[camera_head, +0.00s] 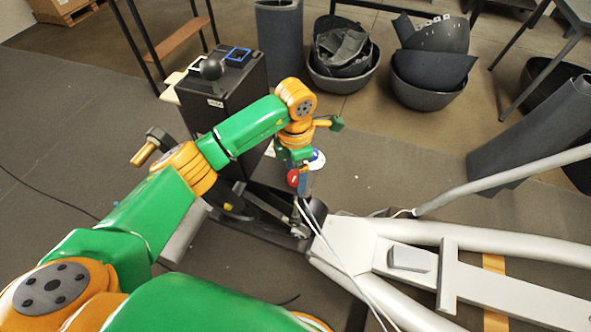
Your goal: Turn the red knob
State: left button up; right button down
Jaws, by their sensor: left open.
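The red knob (292,178) is a small red round shape with a light mark, near the lower end of my left arm by the front of the elliptical's frame. My left gripper (305,180) points down there and is open. Its fingers are small and partly hidden, so I cannot tell whether they touch the knob or stand around it. A white and blue round part (317,160) shows just right of the gripper. My right gripper is not in view.
The elliptical's pale grey frame (345,245) runs to the lower right, with thin white cables across it. A tall black box (215,110) stands behind my left arm. Black bowls (343,78) with dark parts lie at the back. A dark grey panel (530,130) stands right.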

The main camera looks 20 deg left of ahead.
pick_arm(q)
grip_shut()
jog(key=shift+n, duration=0.4)
jog(key=n+p, duration=0.1)
jog(key=n, duration=0.2)
jog(key=shift+r, duration=0.1)
jog(key=n+p, duration=0.1)
jog(key=n, duration=0.3)
jog(key=shift+n, duration=0.3)
jog(key=n+p, duration=0.1)
jog(key=n, duration=0.3)
jog(key=shift+w+r, duration=0.1)
jog(key=shift+n+p, duration=0.45)
jog(key=shift+n, duration=1.15)
